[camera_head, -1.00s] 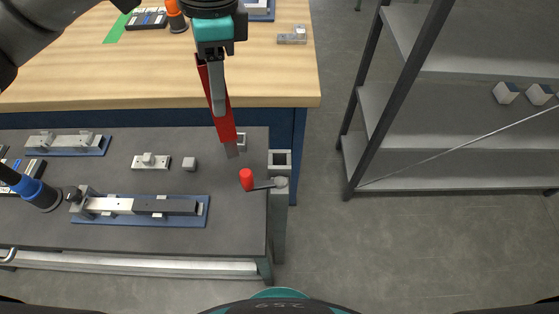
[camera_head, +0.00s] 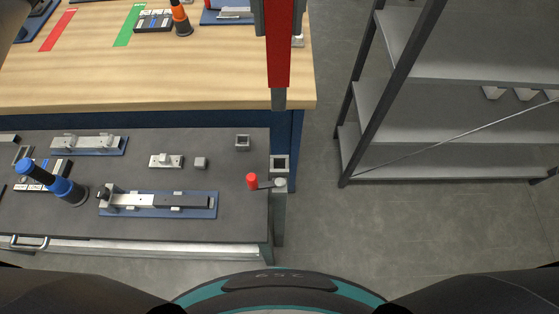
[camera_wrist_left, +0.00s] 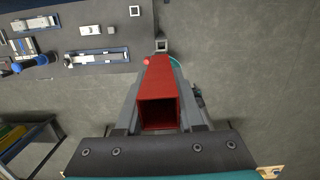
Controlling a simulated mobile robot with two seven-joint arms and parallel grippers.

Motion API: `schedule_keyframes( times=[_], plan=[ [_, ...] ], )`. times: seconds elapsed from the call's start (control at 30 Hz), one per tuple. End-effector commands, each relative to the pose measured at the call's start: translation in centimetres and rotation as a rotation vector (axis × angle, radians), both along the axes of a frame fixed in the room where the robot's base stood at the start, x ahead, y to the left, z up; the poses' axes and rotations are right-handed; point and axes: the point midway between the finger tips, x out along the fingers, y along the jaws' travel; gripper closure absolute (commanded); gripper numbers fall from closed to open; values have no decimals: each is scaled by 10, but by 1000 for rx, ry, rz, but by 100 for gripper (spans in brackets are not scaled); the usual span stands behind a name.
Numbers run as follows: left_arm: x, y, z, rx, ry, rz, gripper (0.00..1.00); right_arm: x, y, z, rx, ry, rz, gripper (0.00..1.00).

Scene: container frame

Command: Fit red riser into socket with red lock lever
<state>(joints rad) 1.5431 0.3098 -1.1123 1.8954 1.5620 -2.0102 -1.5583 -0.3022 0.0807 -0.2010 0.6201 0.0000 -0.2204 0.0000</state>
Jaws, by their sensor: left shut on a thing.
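The red riser (camera_head: 279,55) is a long square tube with a grey lower end, held upright in the head view. My left gripper (camera_head: 277,16) is shut on it near the top of the picture, with its fingers on either side. In the left wrist view, the riser (camera_wrist_left: 158,88) points away with its near end open and hollow. The socket (camera_head: 280,163) is a square grey opening on a post at the bench's right edge, with the red lock lever (camera_head: 252,181) on its left. The riser's lower end is apart from the socket. My right gripper is out of view.
A second square socket (camera_head: 243,142) stands on the dark bench (camera_head: 230,175). A wooden table (camera_head: 150,80) is behind, and a grey shelf (camera_head: 450,90) stands right. Floor between them is clear.

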Motion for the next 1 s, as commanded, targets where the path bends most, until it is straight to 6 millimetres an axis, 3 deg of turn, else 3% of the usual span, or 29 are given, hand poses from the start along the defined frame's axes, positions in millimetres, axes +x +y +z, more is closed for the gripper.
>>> schedule_keyframes(
  times=[0.17,0.63,1.0],
  plan=[
    [-1,-2,-14,0,5,-39,100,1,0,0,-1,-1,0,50],
    [-1,-1,-131,1,5,-34,100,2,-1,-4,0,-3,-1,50],
    [-1,-1,-174,1,2,-34,100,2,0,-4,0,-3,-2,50]
  ],
)
